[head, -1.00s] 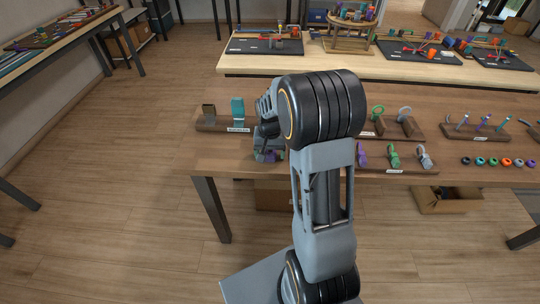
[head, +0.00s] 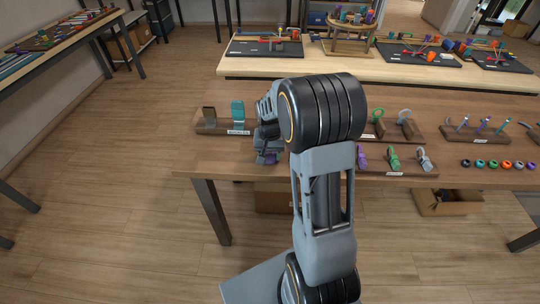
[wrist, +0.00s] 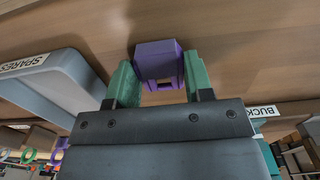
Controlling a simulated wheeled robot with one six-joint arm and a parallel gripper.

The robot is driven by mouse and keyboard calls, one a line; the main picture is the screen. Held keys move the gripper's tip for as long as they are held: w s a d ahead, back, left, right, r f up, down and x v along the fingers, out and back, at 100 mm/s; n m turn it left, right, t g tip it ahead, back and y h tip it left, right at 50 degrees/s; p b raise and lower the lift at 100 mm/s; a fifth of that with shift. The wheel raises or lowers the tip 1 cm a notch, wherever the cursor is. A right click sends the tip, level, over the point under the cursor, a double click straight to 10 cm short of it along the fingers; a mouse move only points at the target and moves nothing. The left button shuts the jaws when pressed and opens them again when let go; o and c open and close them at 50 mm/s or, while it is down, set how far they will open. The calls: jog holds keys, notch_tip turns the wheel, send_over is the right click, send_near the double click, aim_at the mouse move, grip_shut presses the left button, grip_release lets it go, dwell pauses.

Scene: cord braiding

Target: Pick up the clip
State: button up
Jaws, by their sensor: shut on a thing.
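A purple clip (wrist: 158,60), a blocky piece with a small slot, sits between the two green fingertips of my gripper (wrist: 160,80) in the wrist view. The fingers are shut on its sides. Bare wooden table lies behind it; I cannot tell whether the clip touches the table. In the head view my gripper (head: 268,153) is over the near edge of the brown table, left of my arm, with a bit of the purple clip (head: 269,158) showing low down. My arm hides much of the surroundings there.
A grey tray (wrist: 62,84) labelled SPARES is close on the left in the wrist view. In the head view a wooden holder (head: 207,127) with a teal buckle (head: 238,112) stands behind and left. Racks with a green piece (head: 394,158) and others stand to the right.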

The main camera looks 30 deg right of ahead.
aim_at(270, 155)
jog(key=shift+r, duration=0.35)
notch_tip(270, 155, up, 2)
jog(key=shift+r, duration=0.15)
jog(key=s+a+r, duration=0.7)
jog(key=s+r, duration=0.2)
jog(key=s, duration=0.3)
jog(key=shift+r, duration=0.4)
jog(key=shift+p, duration=0.3)
